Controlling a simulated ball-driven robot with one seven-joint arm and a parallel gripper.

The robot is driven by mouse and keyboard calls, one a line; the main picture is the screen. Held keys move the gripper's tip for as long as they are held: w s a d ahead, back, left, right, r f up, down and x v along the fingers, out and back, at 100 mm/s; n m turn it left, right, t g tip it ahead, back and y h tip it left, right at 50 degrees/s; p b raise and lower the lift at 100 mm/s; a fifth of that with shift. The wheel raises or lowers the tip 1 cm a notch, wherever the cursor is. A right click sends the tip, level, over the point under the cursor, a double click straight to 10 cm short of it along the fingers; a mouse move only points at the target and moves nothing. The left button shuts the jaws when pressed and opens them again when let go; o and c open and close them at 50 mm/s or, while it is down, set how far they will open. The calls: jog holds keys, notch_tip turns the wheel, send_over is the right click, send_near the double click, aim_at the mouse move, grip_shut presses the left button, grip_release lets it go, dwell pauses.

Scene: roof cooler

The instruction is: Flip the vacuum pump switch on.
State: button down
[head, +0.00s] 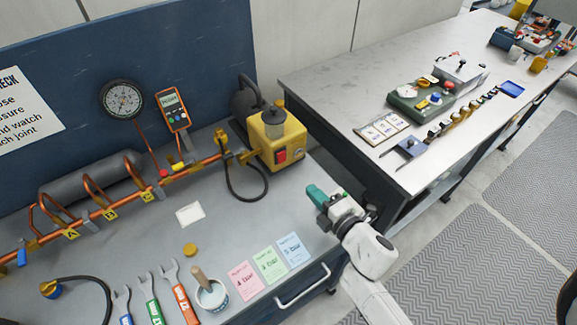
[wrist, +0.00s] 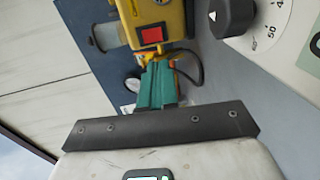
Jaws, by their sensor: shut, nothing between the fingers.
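The vacuum pump (head: 268,132) is a yellow box with a dark motor behind it, at the back right of the grey bench. Its red switch (head: 281,156) is on the front face; whether it is on or off I cannot tell. In the wrist view the pump (wrist: 175,18) is at the top, with the red switch (wrist: 152,35) facing me. My gripper (head: 317,195) has teal fingers, shut and empty, in front of and right of the pump, apart from it. In the wrist view the gripper (wrist: 157,75) points toward the pump, just below the switch.
A black hose (head: 247,198) loops on the bench beside the pump. Copper pipes (head: 110,210), a gauge (head: 123,99) and an orange meter (head: 172,108) stand left. Coloured cards (head: 268,262) lie near the front edge. A second table (head: 370,70) stands right. A dark knob (wrist: 222,15) shows close up.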

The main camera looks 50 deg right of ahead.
aim_at(282, 161)
jog(key=p+x, duration=0.1)
jog(key=x, duration=1.1)
jog(key=shift+w, duration=0.15)
jog(key=shift+f, duration=0.15)
jog(key=shift+w+d+f+b, duration=0.15)
jog(key=shift+f+b, duration=0.1)
jog(key=shift+b, duration=0.95)
jog(key=shift+r+p, duration=0.35)
jog(key=v, duration=0.9)
jog(key=shift+s+f+b, duration=0.2)
jog(key=shift+s+b, duration=0.1)
jog(key=shift+s, duration=0.1)
jog(key=shift+s+a+r, duration=0.1)
jog(key=shift+s+a, duration=0.2)
jog(key=shift+s, duration=0.2)
